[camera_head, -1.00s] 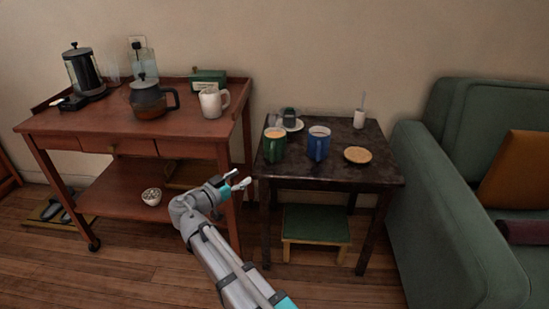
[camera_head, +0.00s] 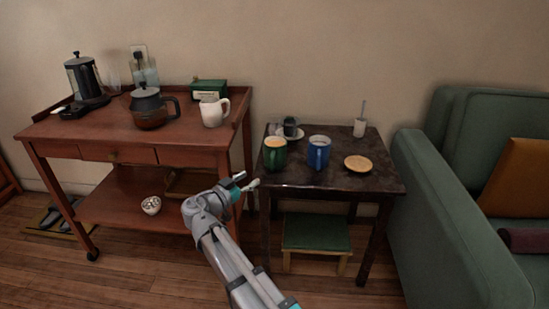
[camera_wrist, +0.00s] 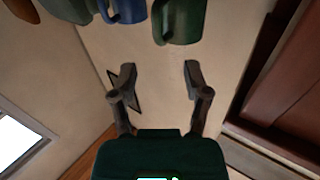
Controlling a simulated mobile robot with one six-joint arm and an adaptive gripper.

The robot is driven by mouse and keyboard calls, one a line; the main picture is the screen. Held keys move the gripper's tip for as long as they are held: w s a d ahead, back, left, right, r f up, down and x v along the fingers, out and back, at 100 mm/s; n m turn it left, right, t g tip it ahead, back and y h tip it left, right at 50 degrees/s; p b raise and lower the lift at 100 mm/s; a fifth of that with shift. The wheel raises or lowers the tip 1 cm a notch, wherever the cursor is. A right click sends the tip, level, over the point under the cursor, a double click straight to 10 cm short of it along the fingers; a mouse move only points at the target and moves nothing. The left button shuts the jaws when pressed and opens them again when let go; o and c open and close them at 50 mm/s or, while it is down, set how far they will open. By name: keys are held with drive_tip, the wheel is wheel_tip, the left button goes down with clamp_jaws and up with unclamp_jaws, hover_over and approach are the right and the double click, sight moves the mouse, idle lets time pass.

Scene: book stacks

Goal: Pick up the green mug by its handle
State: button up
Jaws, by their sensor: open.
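The green mug (camera_head: 275,154) stands upright on the dark side table near its left front edge, filled with something tan. It also shows at the top of the wrist view (camera_wrist: 184,24), cut off by the frame, with its handle toward the blue mug's side. My gripper (camera_head: 246,183) is left of the side table and a little below and left of the green mug in the head view. In the wrist view its two fingers (camera_wrist: 158,76) are spread with nothing between them, and the mug is beyond their tips, apart from them.
A blue mug (camera_head: 319,153) stands close to the green mug. The side table (camera_head: 335,182) also holds a round tan disc (camera_head: 358,163), a small cup (camera_head: 290,127) and a white container (camera_head: 360,128). A red-brown cart (camera_head: 190,147) stands left; a green sofa (camera_head: 450,230) stands right.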

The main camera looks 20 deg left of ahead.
sight(271, 164)
drive_tip(key=shift+x, duration=1.95)
drive_tip(key=shift+x, duration=2.6)
drive_tip(key=shift+s+d+r, duration=0.1)
drive_tip(key=shift+d+r, duration=0.05)
clamp_jaws()
